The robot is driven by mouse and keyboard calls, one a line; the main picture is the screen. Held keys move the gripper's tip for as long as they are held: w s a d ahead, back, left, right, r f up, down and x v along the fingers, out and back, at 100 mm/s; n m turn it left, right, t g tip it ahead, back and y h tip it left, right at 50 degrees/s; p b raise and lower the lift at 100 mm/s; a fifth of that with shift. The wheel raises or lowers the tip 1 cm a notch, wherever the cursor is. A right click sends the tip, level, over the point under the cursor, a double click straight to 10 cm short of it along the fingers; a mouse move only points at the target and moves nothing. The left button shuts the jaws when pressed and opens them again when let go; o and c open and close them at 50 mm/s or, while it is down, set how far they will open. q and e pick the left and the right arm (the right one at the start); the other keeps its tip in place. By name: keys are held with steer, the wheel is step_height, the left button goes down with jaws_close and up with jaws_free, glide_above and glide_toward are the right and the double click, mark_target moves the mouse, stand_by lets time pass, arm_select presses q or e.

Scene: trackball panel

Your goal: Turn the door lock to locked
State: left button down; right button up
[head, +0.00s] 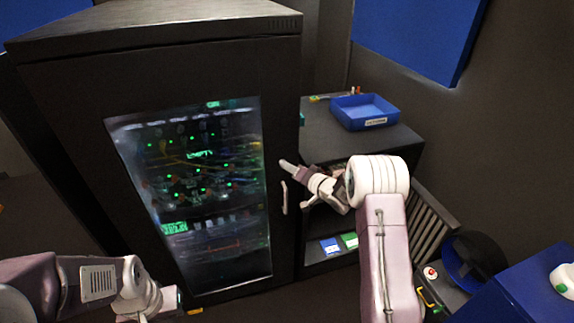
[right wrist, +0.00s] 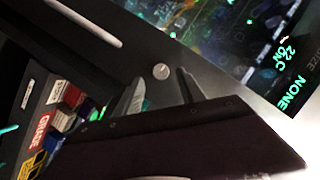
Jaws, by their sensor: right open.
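The black cabinet door (head: 85,160) has a glass window and a pale upright handle (head: 284,197) near its right edge. In the right wrist view, a small round silver disc, which looks like the door lock (right wrist: 161,71), sits on the dark door frame, apart from the handle (right wrist: 85,21). Its turned position is too small to read. My right gripper (head: 297,184) is open and empty beside the handle. In the right wrist view, its fingertips (right wrist: 161,88) lie on either side below the disc; contact cannot be told.
A shelf unit (head: 320,142) stands right of the cabinet with a blue tray (head: 365,112) on top. Labelled boxes (right wrist: 45,125) sit close to my right gripper in the wrist view. A blue case (head: 530,290) and a red button (head: 431,273) are at lower right.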

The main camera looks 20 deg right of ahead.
steer(key=x, duration=0.3)
steer(key=shift+w+a, duration=0.1)
steer(key=shift+w, duration=0.2)
jaws_close()
arm_select(q)
steer(key=shift+s+r, duration=0.25)
steer(key=shift+r, duration=0.15)
